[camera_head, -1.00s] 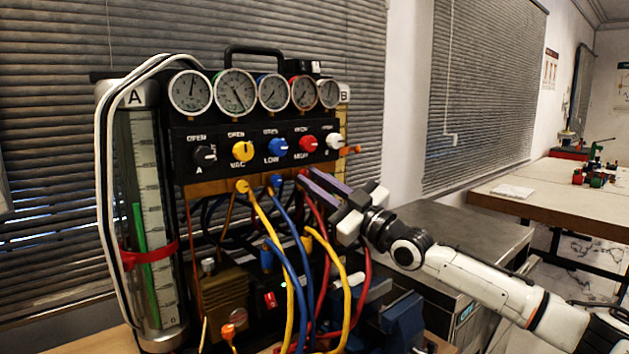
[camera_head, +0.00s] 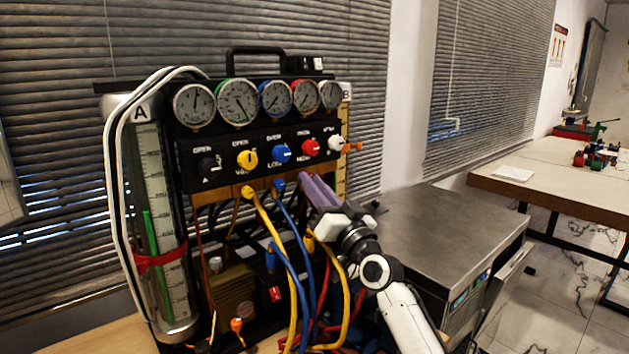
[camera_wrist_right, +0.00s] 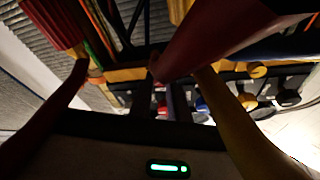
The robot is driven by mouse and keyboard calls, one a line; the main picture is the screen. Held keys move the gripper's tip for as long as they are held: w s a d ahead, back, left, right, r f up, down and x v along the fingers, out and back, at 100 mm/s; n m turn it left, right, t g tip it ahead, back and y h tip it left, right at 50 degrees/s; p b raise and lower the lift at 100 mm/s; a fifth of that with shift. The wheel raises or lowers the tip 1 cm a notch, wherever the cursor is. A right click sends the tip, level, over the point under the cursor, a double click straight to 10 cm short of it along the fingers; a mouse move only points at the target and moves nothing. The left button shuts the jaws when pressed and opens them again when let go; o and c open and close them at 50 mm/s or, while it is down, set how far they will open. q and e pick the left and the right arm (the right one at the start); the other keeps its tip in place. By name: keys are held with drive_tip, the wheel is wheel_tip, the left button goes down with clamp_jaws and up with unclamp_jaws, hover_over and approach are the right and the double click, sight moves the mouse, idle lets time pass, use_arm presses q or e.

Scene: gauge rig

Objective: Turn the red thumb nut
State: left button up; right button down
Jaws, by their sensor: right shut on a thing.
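The rig's front panel has a red knob (camera_head: 310,147) at the right of the row. Below it my right gripper (camera_head: 307,183) reaches up to the manifold's right end, its lilac fingers over the spot where the red hose joins. It is shut on the red thumb nut, which its fingers hide in the head view. In the right wrist view the red thumb nut (camera_wrist_right: 154,68) shows small and dark near the fingertips (camera_wrist_right: 158,90), at the end of the large red hose (camera_wrist_right: 215,42). My left gripper is not in view.
Yellow hoses (camera_head: 264,215) and a blue hose (camera_head: 292,208) hang close to the left of my right gripper. A glass cylinder (camera_head: 158,235) stands at the rig's left. A grey metal cabinet (camera_head: 450,225) stands to the right, its top largely bare.

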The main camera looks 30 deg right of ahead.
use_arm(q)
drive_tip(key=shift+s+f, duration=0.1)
use_arm(e)
drive_tip(key=m+h, duration=0.1)
drive_tip(key=m, duration=0.2)
drive_tip(key=m+g+h, duration=0.1)
drive_tip(key=m, duration=0.2)
drive_tip(key=shift+a+r+m+h, duration=0.2)
drive_tip(key=shift+m+h, duration=0.1)
drive_tip(key=shift+h, duration=0.1)
drive_tip(key=c, duration=1.7)
unclamp_jaws()
drive_tip(key=shift+o, duration=0.2)
